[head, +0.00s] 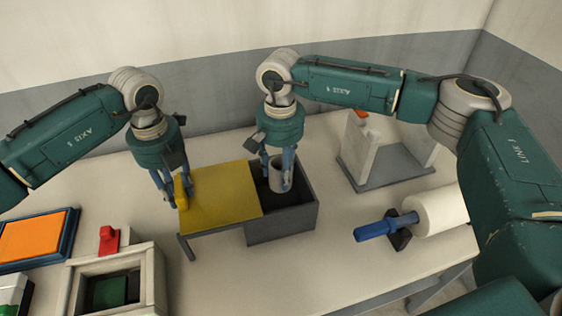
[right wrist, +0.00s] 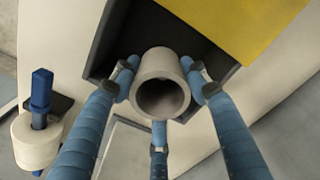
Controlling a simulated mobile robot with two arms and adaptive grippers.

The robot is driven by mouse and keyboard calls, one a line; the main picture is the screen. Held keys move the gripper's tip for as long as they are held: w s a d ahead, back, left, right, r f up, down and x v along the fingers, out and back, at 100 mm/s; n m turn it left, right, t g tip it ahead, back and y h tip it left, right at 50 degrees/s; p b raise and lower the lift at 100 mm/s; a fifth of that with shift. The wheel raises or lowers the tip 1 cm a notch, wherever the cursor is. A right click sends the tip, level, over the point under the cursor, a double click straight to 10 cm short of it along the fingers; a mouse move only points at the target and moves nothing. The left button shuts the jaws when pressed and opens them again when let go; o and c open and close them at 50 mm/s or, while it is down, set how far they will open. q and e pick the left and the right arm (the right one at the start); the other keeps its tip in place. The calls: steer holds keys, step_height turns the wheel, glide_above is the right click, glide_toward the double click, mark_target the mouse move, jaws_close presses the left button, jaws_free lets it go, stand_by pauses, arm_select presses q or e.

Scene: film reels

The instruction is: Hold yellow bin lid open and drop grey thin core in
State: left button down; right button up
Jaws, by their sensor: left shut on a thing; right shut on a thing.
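The yellow lid (head: 222,197) lies flat, shifted left over the dark grey bin (head: 282,222), so the bin's right part is open. My left gripper (head: 176,197) is shut on the lid's yellow handle (head: 182,191) at the lid's left end. My right gripper (head: 278,186) is shut on the grey core (head: 277,173), a short hollow tube, at the bin's opening. In the right wrist view the core (right wrist: 160,66) sits upright between three blue fingers (right wrist: 160,88), with the dark bin inside behind it and the lid (right wrist: 245,25) beside it. How deep the core sits is unclear.
A white roll on a blue-handled spindle (head: 377,230) lies right of the bin. A white stand on a grey base (head: 390,178) is behind it. A box with a red knob (head: 109,240) and an orange pad (head: 33,237) are at left. Table before the bin is clear.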

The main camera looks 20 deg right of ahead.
arm_select(q)
steer(key=shift+w+r, duration=0.1)
arm_select(e)
steer(key=shift+f, duration=0.7)
steer(key=o, duration=1.2)
steer(key=shift+o, duration=0.2)
steer(key=shift+d+r, duration=1.5)
steer(key=shift+r, duration=3)
steer(key=d, duration=1)
